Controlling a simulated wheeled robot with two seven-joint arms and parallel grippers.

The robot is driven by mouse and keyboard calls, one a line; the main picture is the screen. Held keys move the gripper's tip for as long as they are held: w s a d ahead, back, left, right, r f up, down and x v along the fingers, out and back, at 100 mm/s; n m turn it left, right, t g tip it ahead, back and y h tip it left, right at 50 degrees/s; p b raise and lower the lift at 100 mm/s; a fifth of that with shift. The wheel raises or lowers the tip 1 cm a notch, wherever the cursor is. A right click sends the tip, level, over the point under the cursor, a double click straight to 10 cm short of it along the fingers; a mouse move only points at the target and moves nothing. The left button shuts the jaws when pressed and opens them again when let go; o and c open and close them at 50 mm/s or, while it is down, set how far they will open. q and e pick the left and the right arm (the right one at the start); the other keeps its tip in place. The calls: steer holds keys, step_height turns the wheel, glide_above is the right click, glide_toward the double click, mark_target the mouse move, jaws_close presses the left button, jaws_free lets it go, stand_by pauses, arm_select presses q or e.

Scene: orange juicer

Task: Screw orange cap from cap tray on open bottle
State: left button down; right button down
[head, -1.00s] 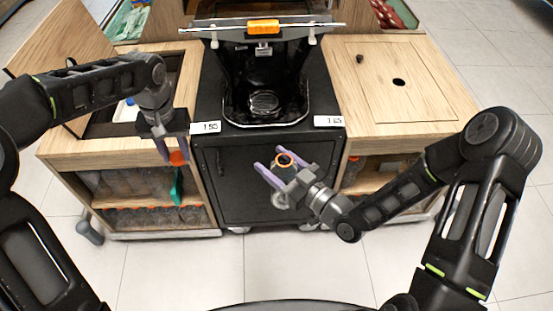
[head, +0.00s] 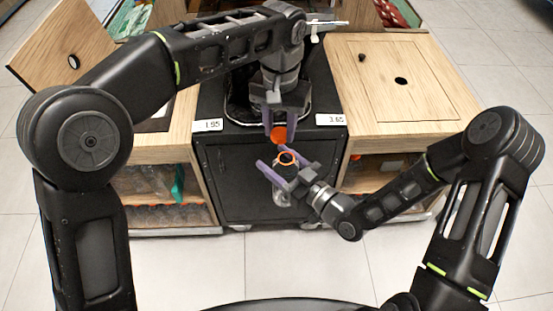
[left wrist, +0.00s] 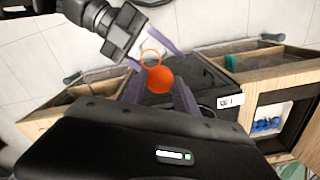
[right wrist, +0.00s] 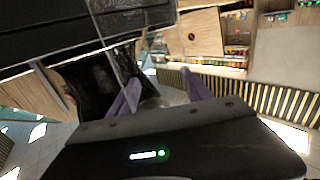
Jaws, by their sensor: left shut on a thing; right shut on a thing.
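My left gripper (head: 279,124) is shut on the orange cap (head: 279,134), which hangs between its fingertips in front of the black juicer cabinet. The cap also shows as an orange disc in the left wrist view (left wrist: 160,79). My right gripper (head: 276,167) is shut on the open bottle (head: 283,177), mostly hidden by the fingers and seen from above. The cap and mouth look close but apart.
The black juicer cabinet (head: 265,185) stands behind both grippers, with price labels on its top edge. A wooden counter (head: 400,85) with a round hole is on the right. Shelves with bottles are under the left counter (head: 165,142). The floor in front is clear.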

mark_target(286, 154)
arm_select(q)
steer(key=r, duration=0.1)
steer(key=s+d, duration=0.1)
steer(key=r, duration=0.1)
steer(key=shift+s+d+r, duration=0.25)
steer(key=shift+d+r, duration=0.05)
steer(key=shift+d, duration=0.05)
steer(key=shift+s+a+m, duration=0.2)
steer(key=shift+m, duration=0.1)
steer(key=shift+f, duration=0.1)
steer(key=shift+f, duration=0.15)
steer(key=shift+f, duration=1.85)
steer(key=shift+f, duration=0.9)
steer(key=shift+f, duration=0.55)
